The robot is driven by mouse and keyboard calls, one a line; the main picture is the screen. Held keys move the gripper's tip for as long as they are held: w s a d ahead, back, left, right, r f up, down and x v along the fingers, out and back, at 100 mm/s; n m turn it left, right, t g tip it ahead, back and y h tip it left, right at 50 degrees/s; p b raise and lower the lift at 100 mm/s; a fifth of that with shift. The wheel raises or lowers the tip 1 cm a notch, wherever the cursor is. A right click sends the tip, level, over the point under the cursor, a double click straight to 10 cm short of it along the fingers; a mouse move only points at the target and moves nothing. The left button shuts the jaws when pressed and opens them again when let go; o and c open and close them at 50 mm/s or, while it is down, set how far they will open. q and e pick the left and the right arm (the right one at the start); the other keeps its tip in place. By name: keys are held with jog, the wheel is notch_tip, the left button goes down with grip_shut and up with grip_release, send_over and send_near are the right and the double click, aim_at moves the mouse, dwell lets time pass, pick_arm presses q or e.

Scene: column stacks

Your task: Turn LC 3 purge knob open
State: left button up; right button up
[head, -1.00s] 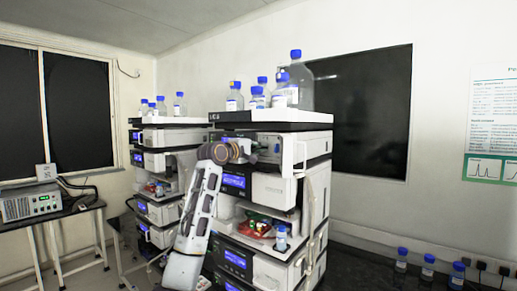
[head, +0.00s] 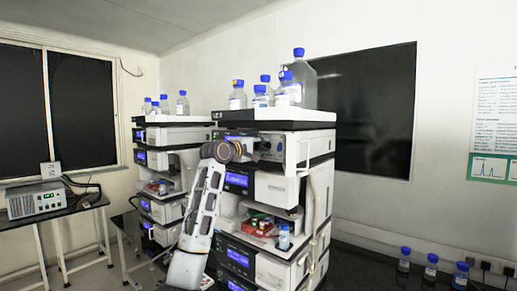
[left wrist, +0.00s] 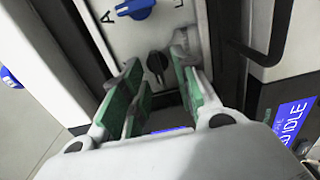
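The near instrument stack (head: 270,160) carries a small label on its top tray that looks like LC 3. My left gripper (head: 268,149) is at its upper module, its fingers small and hard to make out in the head view. In the left wrist view my left gripper (left wrist: 160,88) is open, with green pads on both sides. A black knob (left wrist: 157,62) on a pale panel lies ahead, in line with the gap between the fingertips; contact does not show. A blue knob (left wrist: 135,8) sits above it beside a letter A. My right gripper is in neither view.
Blue-capped bottles (head: 284,90) stand on the top tray (head: 275,115). A second stack (head: 160,160) is behind at left. In the left wrist view, a dark bar (left wrist: 268,40) and a blue display (left wrist: 290,122) lie right of the fingers.

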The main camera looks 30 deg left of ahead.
pick_arm(q)
jog(key=s+a, duration=0.1)
jog(key=s, duration=1.1)
dwell(0.4)
dwell(0.3)
jog(key=shift+f, duration=0.1)
